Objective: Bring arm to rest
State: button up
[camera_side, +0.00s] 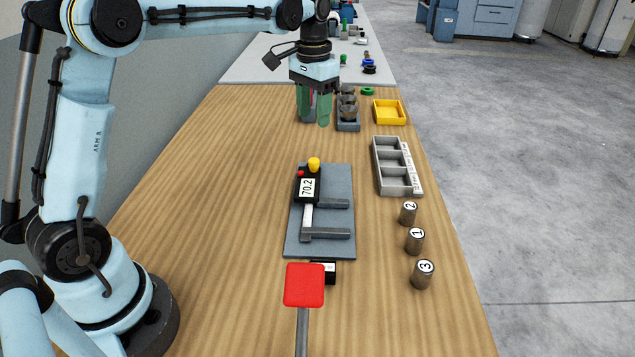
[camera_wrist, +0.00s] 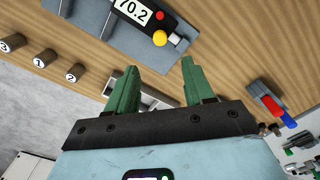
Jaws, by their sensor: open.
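My gripper (camera_side: 315,120) hangs fingers-down over the far part of the wooden table, left of a grey holder. Its two green fingers are apart with nothing between them. In the wrist view my gripper (camera_wrist: 158,72) also shows open and empty, with bare wood between the fingertips. My arm reaches out from the left, its upper link roughly level. I cannot tell exactly how high the fingertips are above the table.
A gauge (camera_side: 307,187) reading 70.2 lies on a grey plate (camera_side: 301,247). Numbered cylinders (camera_side: 415,240), a compartment tray (camera_side: 381,170), a yellow tray (camera_side: 403,122) and the holder (camera_side: 348,127) line the right. A red square pad (camera_side: 304,285) stands in front. Wood left of the plate is clear.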

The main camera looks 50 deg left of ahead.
jog(key=s+d+f+t, duration=0.1)
jog(key=s+d+t, duration=0.2)
jog(key=s, duration=0.6)
jog(key=s+d+f+t, duration=0.1)
jog(key=s+d+t, duration=0.3)
jog(key=s, duration=0.4)
jog(key=shift+s+d+f, duration=0.2)
jog(key=shift+s+d, duration=0.2)
jog(key=shift+d, duration=0.35)
jog(key=shift+o, duration=0.3)
